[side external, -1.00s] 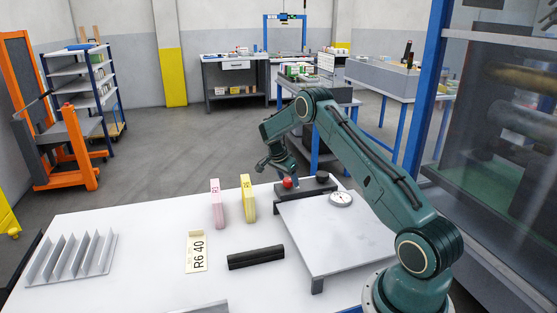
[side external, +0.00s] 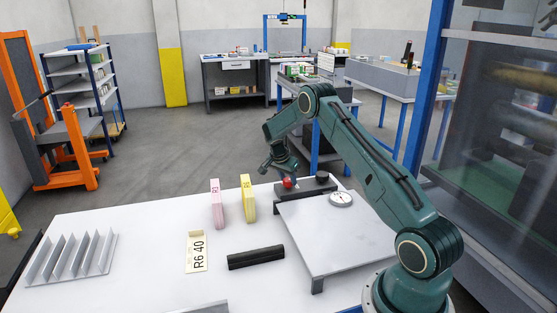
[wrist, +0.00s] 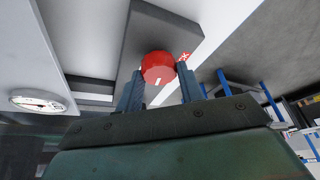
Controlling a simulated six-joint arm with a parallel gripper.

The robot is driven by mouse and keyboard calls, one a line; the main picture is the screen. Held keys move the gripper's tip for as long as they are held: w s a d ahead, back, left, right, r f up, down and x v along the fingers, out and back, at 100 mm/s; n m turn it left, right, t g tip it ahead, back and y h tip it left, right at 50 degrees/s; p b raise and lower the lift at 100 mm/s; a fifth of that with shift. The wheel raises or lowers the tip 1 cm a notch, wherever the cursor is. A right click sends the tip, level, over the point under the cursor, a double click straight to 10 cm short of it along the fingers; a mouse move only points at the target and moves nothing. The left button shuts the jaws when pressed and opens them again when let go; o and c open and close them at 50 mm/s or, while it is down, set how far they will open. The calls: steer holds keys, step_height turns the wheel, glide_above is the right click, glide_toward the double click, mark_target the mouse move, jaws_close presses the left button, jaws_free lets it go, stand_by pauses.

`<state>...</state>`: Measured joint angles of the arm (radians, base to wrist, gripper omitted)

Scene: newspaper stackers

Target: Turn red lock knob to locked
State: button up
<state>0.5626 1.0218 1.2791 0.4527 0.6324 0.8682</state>
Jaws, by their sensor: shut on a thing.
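The red lock knob (side external: 288,183) sits on a dark block (side external: 310,187) at the back edge of the white table. In the wrist view the red knob (wrist: 158,68) is between my two fingertips, with a short white mark on its face. My gripper (wrist: 156,80) is shut on the knob, one finger on each side. In the side view my gripper (side external: 288,176) is small and partly merges with the knob. A small red-and-white label (wrist: 184,57) shows just right of the knob in the wrist view; its meaning is too small to read.
A round white dial (side external: 341,199) lies near a raised grey plate (side external: 335,235). A pink block (side external: 216,203), a yellow block (side external: 248,199), a card (side external: 196,252) and a black bar (side external: 256,257) are on the table. A slotted rack (side external: 72,258) is at left.

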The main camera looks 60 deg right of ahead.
steer(key=n, duration=0.2)
steer(key=n+t, duration=0.1)
steer(key=n, duration=0.1)
steer(key=shift+s+d+t, duration=0.1)
steer(key=shift+t, duration=0.2)
steer(key=n+t, duration=0.1)
steer(key=n, duration=0.2)
steer(key=shift+s+n+t, duration=0.1)
steer(key=shift+n+t, duration=0.2)
steer(key=shift+n, duration=0.1)
steer(key=n, duration=0.2)
steer(key=n+t+y, duration=0.1)
steer(key=n, duration=0.1)
steer(key=shift+d+n+y, duration=0.1)
steer(key=shift+n+y, duration=0.2)
steer(key=shift+n+t+y, duration=0.5)
steer(key=shift+n+y, duration=0.2)
steer(key=shift+n, duration=1.3)
steer(key=o, duration=1)
steer(key=shift+r, duration=0.15)
steer(key=v, duration=1.3)
steer(key=shift+s+r, duration=0.1)
steer(key=shift+r, duration=0.2)
